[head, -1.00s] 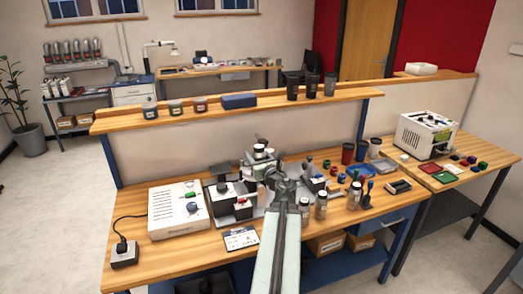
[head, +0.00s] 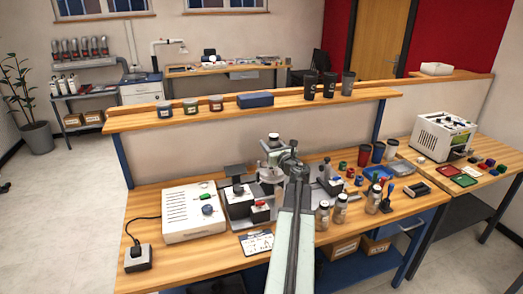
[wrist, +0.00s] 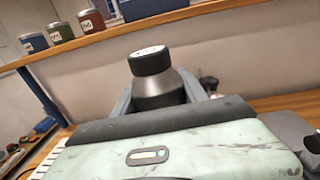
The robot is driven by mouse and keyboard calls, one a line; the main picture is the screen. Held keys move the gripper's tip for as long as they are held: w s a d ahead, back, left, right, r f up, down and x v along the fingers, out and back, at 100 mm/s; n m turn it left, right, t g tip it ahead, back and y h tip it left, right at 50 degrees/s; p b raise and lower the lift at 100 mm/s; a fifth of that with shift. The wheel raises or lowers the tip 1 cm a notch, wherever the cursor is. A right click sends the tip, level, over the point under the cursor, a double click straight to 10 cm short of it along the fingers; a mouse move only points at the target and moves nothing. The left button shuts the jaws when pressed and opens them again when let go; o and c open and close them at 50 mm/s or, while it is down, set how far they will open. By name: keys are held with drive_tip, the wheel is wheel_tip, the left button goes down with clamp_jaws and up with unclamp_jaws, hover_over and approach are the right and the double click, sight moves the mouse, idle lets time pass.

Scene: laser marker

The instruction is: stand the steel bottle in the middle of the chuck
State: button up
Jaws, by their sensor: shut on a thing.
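The steel bottle (head: 270,147), with a black cap, is in my gripper (head: 284,158) above the middle of the bench. In the wrist view the bottle (wrist: 158,98) stands roughly upright between the two grey fingers (wrist: 158,101), its black cap uppermost. My gripper is shut on its sides. The lower part of the bottle is hidden behind my gripper body. I cannot clearly make out the chuck; my arm and gripper cover part of the fixtures on the bench behind them.
A white control box (head: 195,212) and a grey-black fixture (head: 240,200) stand left of my arm. Several capped bottles (head: 322,216) stand close on its right. A raised wooden shelf (head: 230,112) runs behind, with jars and dark cups. Bare bench (head: 200,258) lies at the front left.

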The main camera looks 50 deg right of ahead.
drive_tip(key=shift+w+d, duration=0.3)
drive_tip(key=shift+w, duration=0.1)
drive_tip(key=f+b, duration=0.2)
drive_tip(key=d+f+b, duration=0.1)
drive_tip(key=shift+w+d+f+b, duration=0.1)
drive_tip(key=shift+w+f+b, duration=0.15)
drive_tip(key=shift+f+b, duration=0.15)
drive_tip(key=shift+s+f, duration=0.1)
drive_tip(key=shift+f, duration=0.05)
drive_tip(key=shift+w+a+r, duration=0.2)
drive_tip(key=shift+w+a, duration=0.1)
drive_tip(key=shift+w, duration=0.15)
drive_tip(key=shift+f, duration=0.2)
drive_tip(key=o, duration=1.5)
drive_tip(key=shift+s, duration=0.1)
drive_tip(key=shift+c, duration=0.2)
drive_tip(key=shift+r, duration=0.1)
